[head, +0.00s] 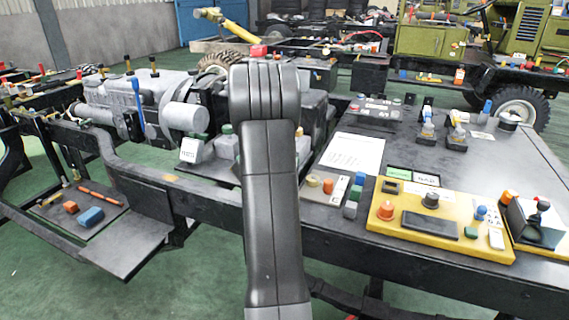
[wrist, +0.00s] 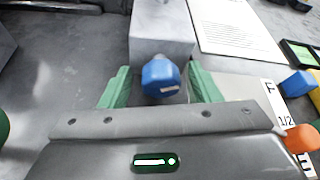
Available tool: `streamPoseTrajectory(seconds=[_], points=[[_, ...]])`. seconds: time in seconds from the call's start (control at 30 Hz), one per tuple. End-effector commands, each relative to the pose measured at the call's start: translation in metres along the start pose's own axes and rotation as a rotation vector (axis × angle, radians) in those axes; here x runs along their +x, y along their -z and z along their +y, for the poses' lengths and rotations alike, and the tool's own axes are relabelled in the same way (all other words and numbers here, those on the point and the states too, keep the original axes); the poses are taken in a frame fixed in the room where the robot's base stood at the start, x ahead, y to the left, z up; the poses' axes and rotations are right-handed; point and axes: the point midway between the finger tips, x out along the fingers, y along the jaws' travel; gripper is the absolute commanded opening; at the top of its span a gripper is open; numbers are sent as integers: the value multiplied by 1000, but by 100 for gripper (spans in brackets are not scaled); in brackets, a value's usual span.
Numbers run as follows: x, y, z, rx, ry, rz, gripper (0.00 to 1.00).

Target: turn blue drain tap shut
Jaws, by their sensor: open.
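A blue faceted knob (wrist: 160,77), which looks like the drain tap, sits at the near face of a grey block (wrist: 162,32) in the wrist view. My gripper (wrist: 160,88) is open, with one green finger to the left of the knob and one to its right. Gaps show between the knob and both fingers, so it is not gripped. In the head view my dark arm stands in the middle and hides the knob and the gripper's fingers.
A white paper sheet (head: 351,153) lies on the dark bench, right of my arm. A strip with yellow and red knobs (head: 325,188), a block stack with a blue top (head: 360,179) and a yellow control panel (head: 440,222) stand nearby. An engine (head: 130,105) is at left.

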Motion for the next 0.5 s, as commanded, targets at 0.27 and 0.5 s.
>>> streamPoseTrajectory(seconds=[0.27, 0.5], points=[[4, 0, 0, 0, 0, 0, 57], [3, 0, 0, 0, 0, 0, 22]])
